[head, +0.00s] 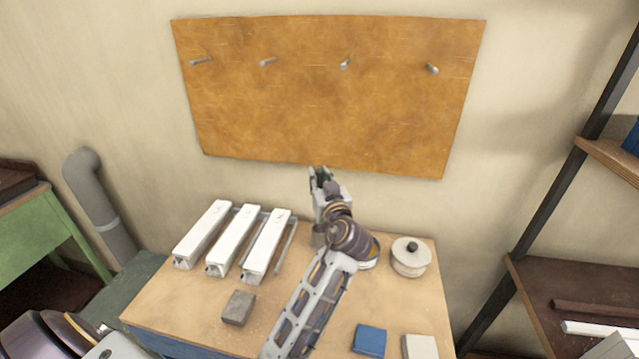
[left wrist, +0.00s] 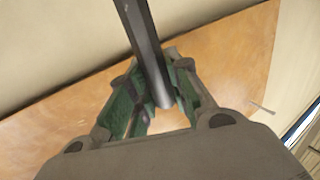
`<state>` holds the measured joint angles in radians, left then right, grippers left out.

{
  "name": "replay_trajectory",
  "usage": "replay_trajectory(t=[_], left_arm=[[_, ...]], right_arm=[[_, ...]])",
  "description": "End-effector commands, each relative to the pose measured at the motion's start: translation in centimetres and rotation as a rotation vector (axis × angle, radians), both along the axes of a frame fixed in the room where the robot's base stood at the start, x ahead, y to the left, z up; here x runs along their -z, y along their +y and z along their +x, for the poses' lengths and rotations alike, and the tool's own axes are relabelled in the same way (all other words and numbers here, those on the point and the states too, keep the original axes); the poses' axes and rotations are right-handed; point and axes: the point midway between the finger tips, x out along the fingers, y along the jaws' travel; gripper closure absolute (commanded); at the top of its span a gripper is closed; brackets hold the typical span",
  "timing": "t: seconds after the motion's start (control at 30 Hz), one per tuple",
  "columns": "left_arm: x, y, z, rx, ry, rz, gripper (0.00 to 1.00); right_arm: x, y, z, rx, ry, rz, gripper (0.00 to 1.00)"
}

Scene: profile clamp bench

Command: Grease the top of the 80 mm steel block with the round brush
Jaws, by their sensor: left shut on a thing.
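My left gripper (head: 318,174) is in front of the lower edge of the board, above the back of the bench. In the left wrist view my left gripper (left wrist: 160,100) is shut on a long dark grey bar (left wrist: 144,40), which looks like a handle. No bristles show, so I cannot tell whether it is the round brush. A grey block (head: 238,307), which looks like steel, lies on the bench at the front left, apart from the gripper. Its size cannot be read. My right gripper is not in view.
The bench (head: 190,310) also bears several white bars (head: 233,240), a lidded round pot (head: 410,258), a blue block (head: 369,340) and a pale block (head: 420,347). My arm partly hides a round tin (head: 370,258). Pegs stick out of the orange board (head: 320,110). Shelving stands right.

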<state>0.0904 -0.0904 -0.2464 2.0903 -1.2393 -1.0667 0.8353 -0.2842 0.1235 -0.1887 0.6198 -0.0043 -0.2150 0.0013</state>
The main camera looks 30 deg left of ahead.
Motion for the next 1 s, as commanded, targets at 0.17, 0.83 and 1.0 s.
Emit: replay_trajectory(t=[0.17, 0.83, 1.0], left_arm=[[0.0, 0.0, 0.0, 0.0, 0.0, 0.0, 1.0], [-3.6, 0.3, 0.4, -0.002, 0.045, 0.013, 1.0], [-5.5, 0.7, 0.6, -0.006, 0.062, 0.017, 1.0]], right_arm=[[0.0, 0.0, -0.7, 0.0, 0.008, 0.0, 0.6], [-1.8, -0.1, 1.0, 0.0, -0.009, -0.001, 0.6], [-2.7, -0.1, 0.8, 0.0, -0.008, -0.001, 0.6]])
